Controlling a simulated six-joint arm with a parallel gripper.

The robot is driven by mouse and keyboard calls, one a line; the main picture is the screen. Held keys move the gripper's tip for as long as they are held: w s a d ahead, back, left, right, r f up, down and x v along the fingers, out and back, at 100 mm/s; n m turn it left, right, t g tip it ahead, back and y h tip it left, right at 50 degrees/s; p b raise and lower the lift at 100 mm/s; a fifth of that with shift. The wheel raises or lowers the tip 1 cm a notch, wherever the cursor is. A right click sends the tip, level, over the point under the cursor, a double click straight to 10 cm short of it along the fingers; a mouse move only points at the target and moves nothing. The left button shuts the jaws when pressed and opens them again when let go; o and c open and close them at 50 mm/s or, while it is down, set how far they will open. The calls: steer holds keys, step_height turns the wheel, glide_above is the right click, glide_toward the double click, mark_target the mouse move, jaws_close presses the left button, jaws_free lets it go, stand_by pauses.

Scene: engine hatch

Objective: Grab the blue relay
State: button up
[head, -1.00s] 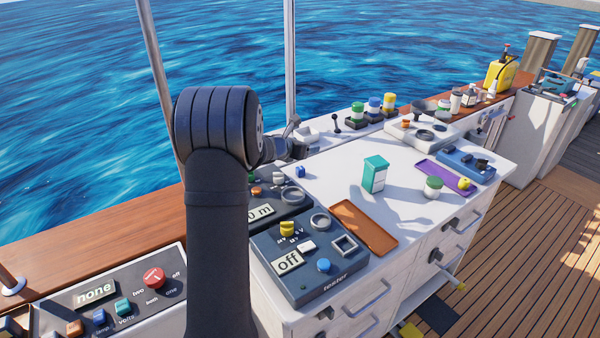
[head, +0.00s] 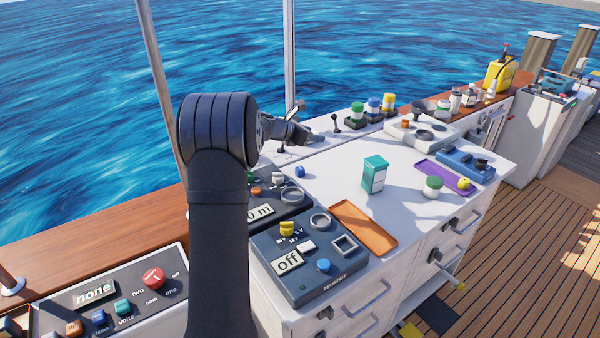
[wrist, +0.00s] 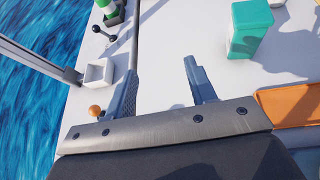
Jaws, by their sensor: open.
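A small blue block (head: 300,171), which looks like the blue relay, sits on the white worktop at its left end, just behind the dark tester panels. It does not show in the wrist view. My gripper (head: 309,124) is above the back left part of the worktop, beyond the block in the head view, and the two are apart. In the wrist view my gripper (wrist: 161,66) has its two fingers spread, with only bare white surface between them.
A teal box (head: 375,174), an orange tray (head: 364,228) and a green-lidded jar (head: 432,187) stand right of the block. The tester panel (head: 318,262) is in front. A small lever (wrist: 105,34) and a white square holder (wrist: 97,74) are near my left finger.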

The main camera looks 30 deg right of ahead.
steer(key=m+g, duration=0.1)
steer(key=g+y, duration=0.1)
steer(key=y, duration=0.7)
glide_toward(299, 168)
steer(key=shift+m, duration=0.4)
steer(key=x, duration=0.4)
steer(key=shift+s+d, duration=0.15)
steer(key=shift+s, duration=0.15)
steer(key=shift+w+x, duration=0.15)
steer(key=shift+x, duration=1.25)
steer(key=shift+w+x, duration=0.2)
steer(key=shift+x, duration=1.15)
steer(key=c, duration=1.1)
